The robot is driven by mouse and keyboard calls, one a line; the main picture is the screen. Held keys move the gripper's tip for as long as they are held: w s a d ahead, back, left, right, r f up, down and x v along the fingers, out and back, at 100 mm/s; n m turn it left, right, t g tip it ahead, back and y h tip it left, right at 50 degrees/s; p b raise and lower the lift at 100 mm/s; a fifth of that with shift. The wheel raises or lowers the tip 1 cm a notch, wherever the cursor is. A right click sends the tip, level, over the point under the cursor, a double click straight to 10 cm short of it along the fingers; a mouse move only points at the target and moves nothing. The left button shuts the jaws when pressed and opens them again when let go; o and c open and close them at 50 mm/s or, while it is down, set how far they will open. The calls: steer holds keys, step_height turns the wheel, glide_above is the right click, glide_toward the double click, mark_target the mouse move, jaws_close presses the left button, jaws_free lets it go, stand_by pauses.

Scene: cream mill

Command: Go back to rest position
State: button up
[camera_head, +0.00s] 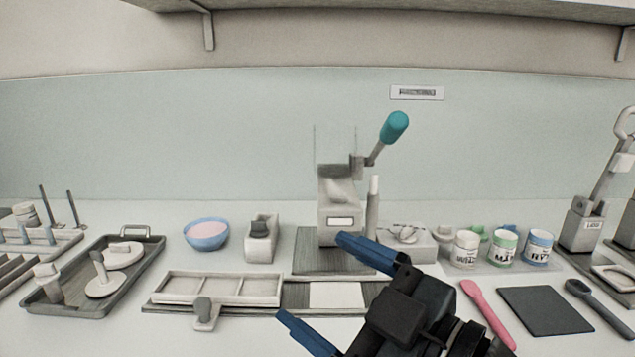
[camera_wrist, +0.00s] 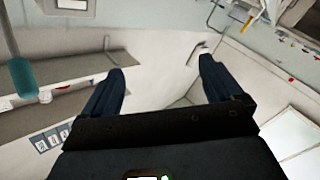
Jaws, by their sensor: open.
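My gripper (camera_head: 325,290) is in the lower middle of the head view, with its two blue fingers spread apart and nothing between them. It is in front of the press-like mill (camera_head: 340,215) with the teal-knobbed lever (camera_head: 394,126), nearer to me than the divided tray (camera_head: 220,288). In the wrist view my gripper (camera_wrist: 164,84) also shows open and empty, facing a wall corner and shelves. The teal knob (camera_wrist: 21,76) is at the left edge there. My arm hides part of the counter below the mill.
A blue bowl (camera_head: 206,234) and a dark tray (camera_head: 70,300) are on the left. Several labelled jars (camera_head: 503,247), a pink spatula (camera_head: 488,313) and a dark slab (camera_head: 545,310) are on the right. A shelf (camera_head: 420,10) hangs above. The air above the counter's left half is clear.

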steer(key=s+d+f+m+t+h, duration=0.2)
steer(key=s+d+f+m+h, duration=0.35)
steer(key=f+m, duration=0.25)
steer(key=s+d+f+m+t+h, duration=0.2)
steer(key=s+d+f+m+h, duration=0.3)
steer(key=s+f+m, duration=0.25)
steer(key=s+d+f+g+h, duration=0.1)
steer(key=s+d, duration=0.3)
steer(key=s, duration=0.5)
steer(key=s+d+f+h, duration=0.1)
steer(key=s+d+f, duration=0.1)
steer(key=s+d, duration=0.3)
steer(key=s, duration=0.4)
steer(key=shift+s+f+g, duration=0.25)
steer(key=shift+s+g, duration=0.05)
steer(key=shift+g, duration=0.1)
steer(key=shift+d+h, duration=0.1)
steer(key=shift+h, duration=0.15)
